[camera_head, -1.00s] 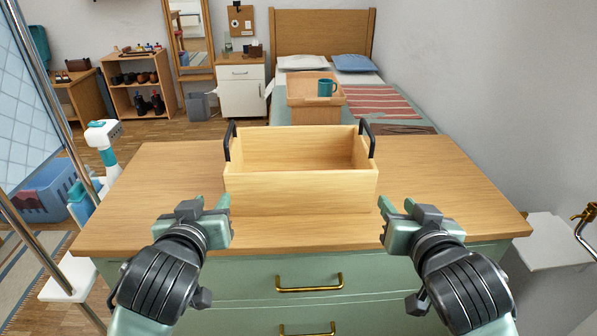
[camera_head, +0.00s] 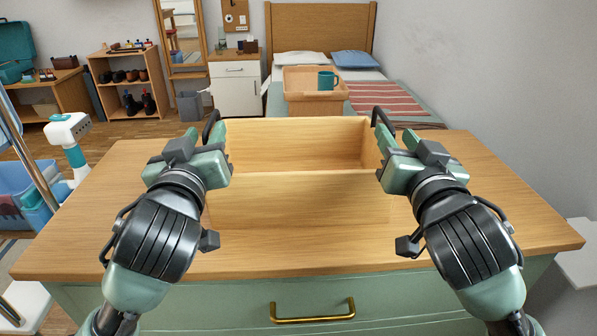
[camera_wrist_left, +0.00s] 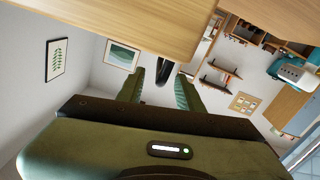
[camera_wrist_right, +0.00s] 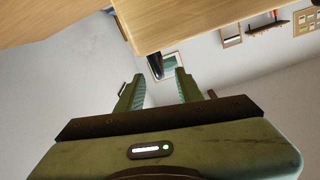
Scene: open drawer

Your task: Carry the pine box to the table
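The pine box (camera_head: 300,195), an open-topped light-wood box, stands upright on the wooden top (camera_head: 130,215) of a green drawer cabinet. It has a dark handle at each end: the left handle (camera_head: 211,124) and the right handle (camera_head: 383,121). My left gripper (camera_head: 207,145) is open at the left handle, partly hiding it. In the left wrist view, a dark handle part (camera_wrist_left: 164,67) shows between its spread fingers. My right gripper (camera_head: 392,146) is open at the right handle. Its fingers (camera_wrist_right: 158,88) are apart; whether the handle lies between them is unclear.
The cabinet top is clear on both sides of the box. A blue basket (camera_head: 18,185) stands at left, and a white ledge (camera_head: 579,250) at right. A brass drawer handle (camera_head: 312,311) sticks out in front.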

